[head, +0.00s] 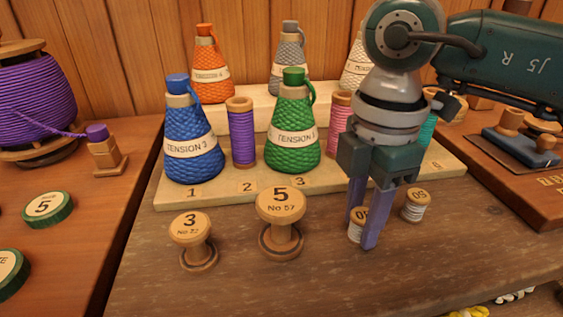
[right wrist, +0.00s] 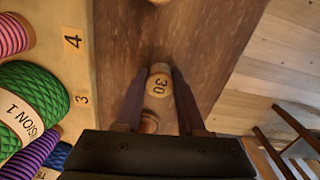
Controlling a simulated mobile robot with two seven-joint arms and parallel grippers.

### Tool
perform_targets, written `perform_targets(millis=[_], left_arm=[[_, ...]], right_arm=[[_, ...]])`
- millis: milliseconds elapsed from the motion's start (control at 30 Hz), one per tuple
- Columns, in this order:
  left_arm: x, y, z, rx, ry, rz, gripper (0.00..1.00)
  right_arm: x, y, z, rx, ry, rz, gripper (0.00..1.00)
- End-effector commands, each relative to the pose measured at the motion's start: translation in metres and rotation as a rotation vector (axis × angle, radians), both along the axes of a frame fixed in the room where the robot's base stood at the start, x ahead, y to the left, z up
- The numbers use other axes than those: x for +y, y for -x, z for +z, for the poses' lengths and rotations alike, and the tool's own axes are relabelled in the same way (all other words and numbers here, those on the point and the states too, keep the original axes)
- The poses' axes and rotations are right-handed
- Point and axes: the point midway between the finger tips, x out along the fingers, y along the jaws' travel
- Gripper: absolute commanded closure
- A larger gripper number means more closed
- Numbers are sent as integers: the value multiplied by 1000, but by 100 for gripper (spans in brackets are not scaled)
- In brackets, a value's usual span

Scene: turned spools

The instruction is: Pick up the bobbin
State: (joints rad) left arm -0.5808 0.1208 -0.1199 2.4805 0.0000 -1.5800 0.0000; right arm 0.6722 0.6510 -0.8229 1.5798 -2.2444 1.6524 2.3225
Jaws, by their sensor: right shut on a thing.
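My right gripper (head: 362,233) points down at the front right of the brown table. It is shut on a small pale wooden bobbin (head: 356,226), one finger on each side. In the right wrist view the gripper (right wrist: 160,76) has the bobbin (right wrist: 159,84) between its fingertips, and its top reads 30. The fingers hide part of the bobbin in the head view. I cannot tell whether its foot touches the table. A similar small bobbin (head: 416,205) stands just right of the gripper, apart from it. My left gripper is not in view.
Two larger wooden spools, marked 3 (head: 197,242) and 5 (head: 281,224), stand to the left. Behind, a numbered board (head: 220,197) holds a blue cone (head: 190,140), a green cone (head: 293,135) and coloured thread spools. The front of the table is clear.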

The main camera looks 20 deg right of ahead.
Motion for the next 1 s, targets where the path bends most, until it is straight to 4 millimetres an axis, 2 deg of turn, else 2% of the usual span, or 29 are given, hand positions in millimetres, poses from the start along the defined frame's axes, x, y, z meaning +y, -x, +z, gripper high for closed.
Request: perform_targets(millis=[33, 167, 500, 667, 867, 1000], left_arm=[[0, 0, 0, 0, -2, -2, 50], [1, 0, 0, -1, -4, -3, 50], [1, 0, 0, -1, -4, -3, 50], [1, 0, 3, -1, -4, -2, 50], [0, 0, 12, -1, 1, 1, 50], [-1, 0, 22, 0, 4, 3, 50]], right_arm=[[0, 0, 0, 0, 0, 0, 86], [0, 0, 0, 0, 0, 0, 100], [0, 0, 1, 0, 0, 0, 100], [0, -1, 9, -2, 0, 0, 100], [0, -1, 43, -5, 0, 1, 100], [0, -2, 85, -7, -1, 1, 100]])
